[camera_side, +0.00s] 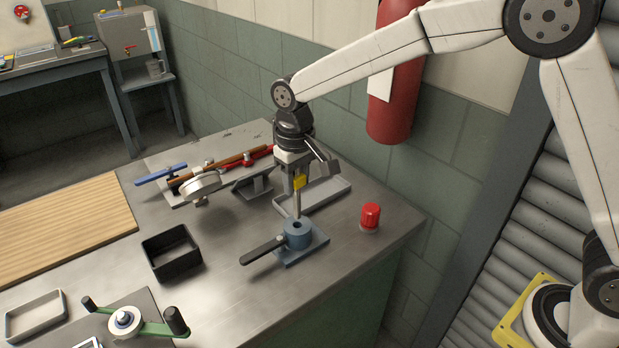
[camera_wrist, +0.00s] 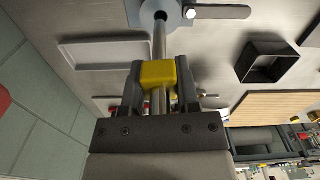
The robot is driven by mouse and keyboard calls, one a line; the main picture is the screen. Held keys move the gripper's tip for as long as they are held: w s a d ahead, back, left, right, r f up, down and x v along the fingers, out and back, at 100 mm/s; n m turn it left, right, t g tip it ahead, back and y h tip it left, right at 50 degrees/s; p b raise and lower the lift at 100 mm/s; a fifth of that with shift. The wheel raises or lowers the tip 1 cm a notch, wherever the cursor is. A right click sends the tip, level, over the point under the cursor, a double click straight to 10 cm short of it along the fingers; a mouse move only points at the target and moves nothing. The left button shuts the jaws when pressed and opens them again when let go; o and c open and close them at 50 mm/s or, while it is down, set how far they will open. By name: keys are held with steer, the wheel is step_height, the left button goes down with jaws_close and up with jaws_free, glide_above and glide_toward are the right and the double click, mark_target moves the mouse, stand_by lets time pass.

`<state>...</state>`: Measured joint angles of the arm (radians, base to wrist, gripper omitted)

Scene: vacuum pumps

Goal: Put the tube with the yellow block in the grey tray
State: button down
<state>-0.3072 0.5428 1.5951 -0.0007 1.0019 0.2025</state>
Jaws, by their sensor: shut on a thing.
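My gripper (camera_side: 299,178) is shut on the yellow block (camera_side: 300,181) of a thin metal tube (camera_side: 297,204), which hangs upright below the jaws. In the wrist view the yellow block (camera_wrist: 158,74) sits between the two fingers (camera_wrist: 159,92), and the tube (camera_wrist: 160,42) runs on toward the round hole of a blue-grey pump (camera_wrist: 174,12). In the side view that pump (camera_side: 298,236) stands just below the tube's lower end; I cannot tell whether the tip is in the hole or just above it. The grey tray (camera_side: 340,189) is behind my gripper, and shows left in the wrist view (camera_wrist: 68,52).
A black open box (camera_side: 171,264) stands left of the pump, whose dark handle (camera_side: 262,250) points toward it. A red button (camera_side: 370,216) is to the right. A pale tray (camera_side: 35,316) and green crank (camera_side: 150,328) are at front left.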

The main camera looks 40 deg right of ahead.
steer(key=shift+w, duration=0.1)
steer(key=w+d+m, duration=0.1)
steer(key=w+d, duration=0.8)
steer(key=d, duration=0.3)
steer(key=shift+w+f, duration=0.35)
steer(key=shift+w, duration=0.05)
steer(key=shift+f, duration=0.15)
steer(key=shift+f, duration=2.35)
steer(key=shift+f, duration=0.25)
steer(key=shift+f, duration=0.5)
steer(key=shift+f, duration=0.25)
steer(key=shift+c, duration=1.3)
jaws_free()
